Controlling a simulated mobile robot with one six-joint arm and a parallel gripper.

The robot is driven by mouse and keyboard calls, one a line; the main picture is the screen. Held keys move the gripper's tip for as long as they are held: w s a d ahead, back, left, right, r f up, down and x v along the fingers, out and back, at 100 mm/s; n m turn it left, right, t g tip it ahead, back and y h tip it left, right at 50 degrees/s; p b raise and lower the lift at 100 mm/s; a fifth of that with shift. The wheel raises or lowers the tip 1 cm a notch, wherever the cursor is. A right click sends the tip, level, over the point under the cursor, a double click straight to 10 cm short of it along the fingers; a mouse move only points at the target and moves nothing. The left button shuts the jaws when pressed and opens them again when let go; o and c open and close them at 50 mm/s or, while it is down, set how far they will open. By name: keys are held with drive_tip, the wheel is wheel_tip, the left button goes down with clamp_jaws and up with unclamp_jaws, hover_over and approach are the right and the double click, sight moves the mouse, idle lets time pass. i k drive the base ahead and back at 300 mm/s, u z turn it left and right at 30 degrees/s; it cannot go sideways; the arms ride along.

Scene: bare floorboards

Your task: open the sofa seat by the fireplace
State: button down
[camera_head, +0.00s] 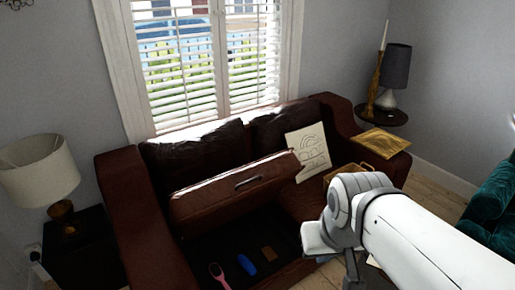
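A dark brown leather sofa (120,190) stands below the window. Its left seat (225,205) is tilted up, front edge raised, with a grey handle slot in that edge. Under it a dark storage space is exposed. In it lie a pink long-handled item (218,273), a blue item (246,264) and a small brown square (269,254). The right seat (300,200) lies flat. My white arm reaches in from the lower right and hides part of the sofa front. My gripper (350,268) is at its lower end, right of the open space, its fingers not clear. No fireplace shows.
A white line-art cushion (308,152) leans on the sofa back. A wooden board (380,143) lies on the right armrest. Side tables with lamps (38,172) flank the sofa. A green armchair (493,210) is at the right edge. Some floor shows between it and the sofa.

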sight(193, 211)
drive_tip(key=u, duration=0.1)
drive_tip(key=i, duration=1.1)
drive_tip(key=u, duration=0.6)
